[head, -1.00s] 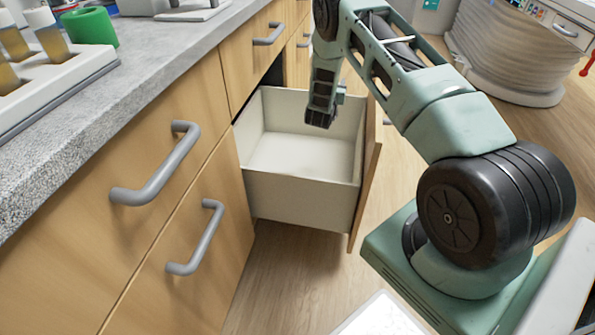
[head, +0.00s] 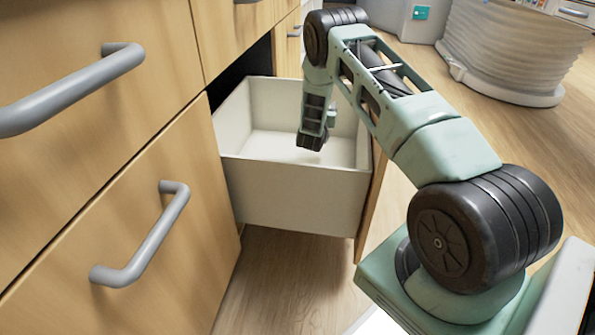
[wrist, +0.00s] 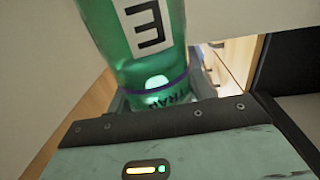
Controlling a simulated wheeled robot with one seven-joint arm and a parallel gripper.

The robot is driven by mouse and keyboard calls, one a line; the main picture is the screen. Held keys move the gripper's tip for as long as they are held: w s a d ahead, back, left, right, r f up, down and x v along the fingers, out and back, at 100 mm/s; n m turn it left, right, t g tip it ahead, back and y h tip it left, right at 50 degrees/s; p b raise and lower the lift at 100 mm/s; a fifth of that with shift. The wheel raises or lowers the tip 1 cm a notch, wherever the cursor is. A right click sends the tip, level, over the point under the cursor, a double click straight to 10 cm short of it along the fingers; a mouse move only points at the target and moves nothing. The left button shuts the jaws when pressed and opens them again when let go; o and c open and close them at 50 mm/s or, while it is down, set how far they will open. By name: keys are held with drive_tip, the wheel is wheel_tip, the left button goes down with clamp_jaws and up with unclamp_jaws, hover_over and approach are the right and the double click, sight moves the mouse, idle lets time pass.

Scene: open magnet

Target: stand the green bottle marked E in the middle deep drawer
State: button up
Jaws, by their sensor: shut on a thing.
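The open deep drawer (head: 290,195) is a pale box with a wooden front, pulled out of the wooden cabinet. My gripper (head: 311,140) points down over the drawer's interior in the head view; its exact height relative to the rim is hard to tell. In the wrist view my gripper (wrist: 165,98) is shut on the green bottle (wrist: 105,35), which is clear green with a white label marked E. Part of the bottle runs out of that picture. The bottle is hidden in the head view.
Closed wooden fronts with grey bar handles (head: 145,235) stand left of and nearer than the open drawer. A ribbed pale round object (head: 500,50) stands at the far right. Wooden floor (head: 290,280) shows below the drawer.

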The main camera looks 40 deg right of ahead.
wheel_tip(320, 180, down, 10)
drive_tip(key=b, duration=0.5)
drive_tip(key=shift+r, duration=0.15)
drive_tip(key=o, duration=1.6)
drive_tip(key=p+v, duration=0.3)
drive_tip(key=v, duration=0.4)
drive_tip(key=shift+s+a+p, duration=0.2)
drive_tip(key=shift+p, duration=0.2)
